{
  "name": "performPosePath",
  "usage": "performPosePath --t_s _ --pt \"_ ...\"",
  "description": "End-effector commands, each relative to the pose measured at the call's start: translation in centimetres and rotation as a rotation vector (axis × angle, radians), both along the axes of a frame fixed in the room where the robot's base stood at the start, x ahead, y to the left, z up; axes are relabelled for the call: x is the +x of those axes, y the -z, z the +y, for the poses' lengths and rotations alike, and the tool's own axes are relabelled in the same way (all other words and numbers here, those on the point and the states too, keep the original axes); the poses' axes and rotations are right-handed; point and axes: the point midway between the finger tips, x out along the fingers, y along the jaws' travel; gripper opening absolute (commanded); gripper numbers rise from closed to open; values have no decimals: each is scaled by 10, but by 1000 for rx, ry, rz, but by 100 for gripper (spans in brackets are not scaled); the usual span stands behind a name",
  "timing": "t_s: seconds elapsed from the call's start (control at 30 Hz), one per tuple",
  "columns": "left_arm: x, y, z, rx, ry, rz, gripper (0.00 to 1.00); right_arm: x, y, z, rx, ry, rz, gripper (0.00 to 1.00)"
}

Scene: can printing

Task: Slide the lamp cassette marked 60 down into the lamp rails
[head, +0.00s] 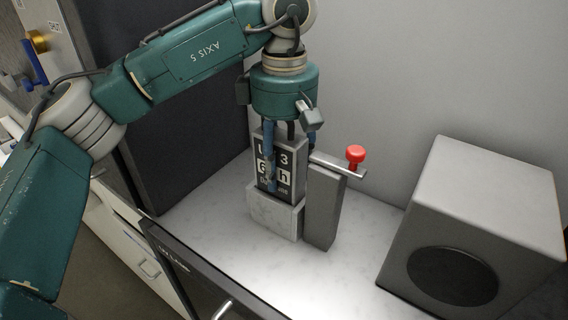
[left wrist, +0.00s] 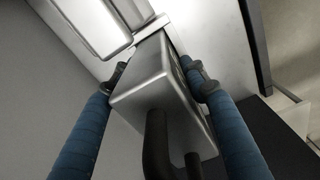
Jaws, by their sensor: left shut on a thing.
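The lamp cassette (head: 285,161), a dark upright box with white markings on its front, stands in the head view. A "6" shows on it beside my finger, which covers part of the label. My left gripper (head: 290,160) points down and is shut on the cassette, one blue finger across its front. In the left wrist view the silvery cassette (left wrist: 155,90) with a dark handle (left wrist: 158,145) lies between both blue fingers. The cassette's lower end is at a pale block-like holder (head: 274,216); whether it sits inside rails there is hidden. My right gripper is not in view.
A grey post (head: 323,208) stands close right of the holder, carrying a metal lever with a red knob (head: 355,153). A grey box with a dark round face (head: 455,215) stands at the right. A dark panel (head: 185,125) rises at the left.

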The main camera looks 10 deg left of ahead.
Motion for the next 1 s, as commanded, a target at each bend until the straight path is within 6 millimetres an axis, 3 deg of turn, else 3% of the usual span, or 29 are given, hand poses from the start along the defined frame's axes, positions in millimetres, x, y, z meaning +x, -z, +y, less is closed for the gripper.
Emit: performPosePath --t_s 0.9,0.93,1.0 --pt "0 22 0 -1 0 -2 0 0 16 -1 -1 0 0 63" --pt "0 21 0 -1 0 -2 48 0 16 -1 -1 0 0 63" --pt "0 21 0 0 0 -1 62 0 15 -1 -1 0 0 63"
